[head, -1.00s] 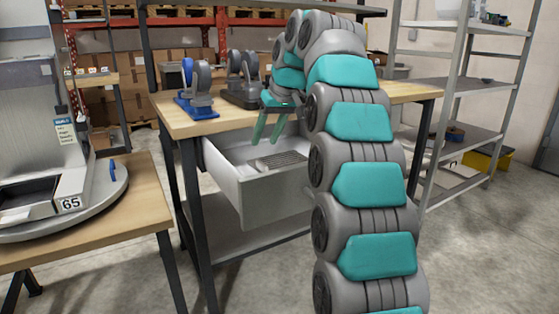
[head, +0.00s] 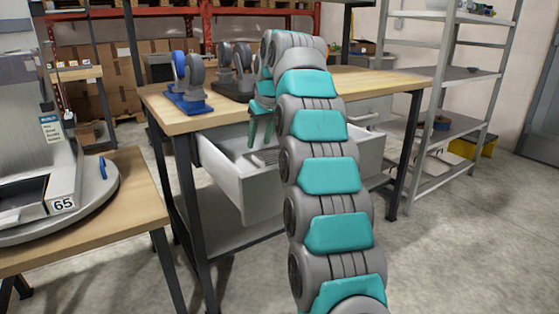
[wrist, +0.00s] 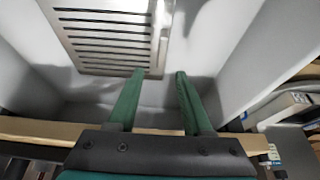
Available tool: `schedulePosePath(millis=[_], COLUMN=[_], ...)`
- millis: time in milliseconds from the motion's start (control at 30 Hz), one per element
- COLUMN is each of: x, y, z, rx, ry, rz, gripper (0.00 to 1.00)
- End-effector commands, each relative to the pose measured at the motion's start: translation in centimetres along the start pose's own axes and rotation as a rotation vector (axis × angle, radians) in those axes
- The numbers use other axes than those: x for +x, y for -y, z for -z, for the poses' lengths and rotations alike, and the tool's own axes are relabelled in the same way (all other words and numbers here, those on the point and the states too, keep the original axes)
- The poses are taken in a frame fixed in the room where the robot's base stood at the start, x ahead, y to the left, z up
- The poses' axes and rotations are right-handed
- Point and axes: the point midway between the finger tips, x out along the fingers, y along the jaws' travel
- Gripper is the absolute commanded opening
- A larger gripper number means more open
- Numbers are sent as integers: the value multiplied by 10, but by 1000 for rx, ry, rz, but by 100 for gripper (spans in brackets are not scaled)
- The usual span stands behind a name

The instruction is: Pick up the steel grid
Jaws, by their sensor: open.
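The steel grid (wrist: 112,38) is a flat slotted metal plate lying on the floor of the open white drawer (head: 238,184). In the head view the grid (head: 266,156) shows only in part, with my arm hiding its right side. My gripper (wrist: 160,73) has two green fingers, apart and empty. In the wrist view the fingertips are close to the grid's near right corner, and the left tip overlaps its edge in the picture. I cannot tell whether they touch. In the head view the gripper (head: 260,144) points down into the drawer.
The drawer walls stand around the grid. The wooden tabletop (head: 370,83) is above the drawer. A blue tape dispenser (head: 188,90) and a dark one (head: 236,75) stand on it. A second workbench (head: 75,215) is at the left, and a metal shelf rack (head: 450,135) at the right.

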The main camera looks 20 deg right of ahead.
Motion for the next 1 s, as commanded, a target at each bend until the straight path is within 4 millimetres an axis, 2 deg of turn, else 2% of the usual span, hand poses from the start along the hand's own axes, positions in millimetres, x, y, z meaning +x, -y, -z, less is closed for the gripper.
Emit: schedulePosePath(millis=[367, 567, 700, 967, 1000], x=[13, 27, 46, 50, 50], y=[1, 2, 2, 2, 2], z=[-6, -12, -12, -11, -11], rx=[0, -1, -1, 0, 0], ry=[1, 0, 4, -1, -1], rz=[1, 1, 2, 0, 0], gripper=[50, 50, 50, 50, 47])
